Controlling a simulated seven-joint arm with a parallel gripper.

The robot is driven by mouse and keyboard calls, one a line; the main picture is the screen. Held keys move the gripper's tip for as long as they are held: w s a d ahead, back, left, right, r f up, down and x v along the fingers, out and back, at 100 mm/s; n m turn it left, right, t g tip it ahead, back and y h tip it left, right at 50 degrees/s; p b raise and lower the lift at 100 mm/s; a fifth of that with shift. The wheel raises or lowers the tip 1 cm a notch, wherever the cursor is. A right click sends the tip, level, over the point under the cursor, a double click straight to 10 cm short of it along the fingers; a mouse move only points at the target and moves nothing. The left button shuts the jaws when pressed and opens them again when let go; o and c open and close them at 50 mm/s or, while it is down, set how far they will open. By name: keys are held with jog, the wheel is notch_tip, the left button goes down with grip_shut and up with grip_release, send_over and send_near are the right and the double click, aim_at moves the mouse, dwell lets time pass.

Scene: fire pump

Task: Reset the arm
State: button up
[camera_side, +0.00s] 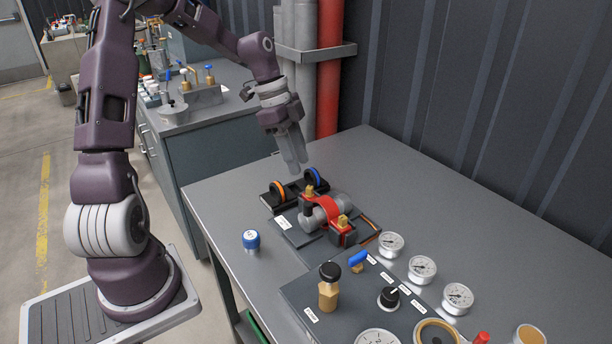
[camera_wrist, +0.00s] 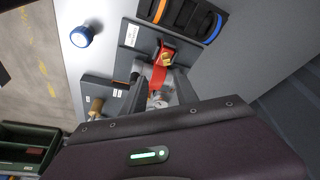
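My gripper (camera_side: 292,163) hangs in the air above the far part of the grey workbench, fingers pointing down. In the wrist view my gripper (camera_wrist: 158,76) shows two fingers apart, with nothing held between them. The red and grey pump assembly (camera_side: 325,211) sits on a dark plate on the bench, below and a little nearer the side camera than my fingers. It also shows in the wrist view (camera_wrist: 163,55), seen past and between the fingers. My fingers look clear of it.
A black holder with an orange ring (camera_side: 278,189) and a blue ring (camera_side: 313,176) lies behind the pump. A blue-topped knob (camera_side: 251,240) stands on the bench's left. A control panel (camera_side: 350,300) with gauges is in front. A red pipe (camera_side: 329,70) runs up behind.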

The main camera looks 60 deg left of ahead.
jog(key=s+d+r+n+t+y, duration=0.1)
jog(key=s+d+r+n, duration=0.2)
jog(key=s+d, duration=0.2)
jog(key=s+d+r+n+t+y, duration=0.1)
jog(key=s+d+r+n, duration=0.3)
jog(key=s, duration=0.6)
jog(key=s+d+r+n+t+y, duration=0.1)
jog(key=s+d+r+n, duration=0.3)
jog(key=s, duration=0.3)
jog(key=shift+s+d+t, duration=0.15)
jog(key=shift+d+t, duration=0.15)
jog(key=shift+d, duration=0.55)
jog(key=shift+r, duration=0.1)
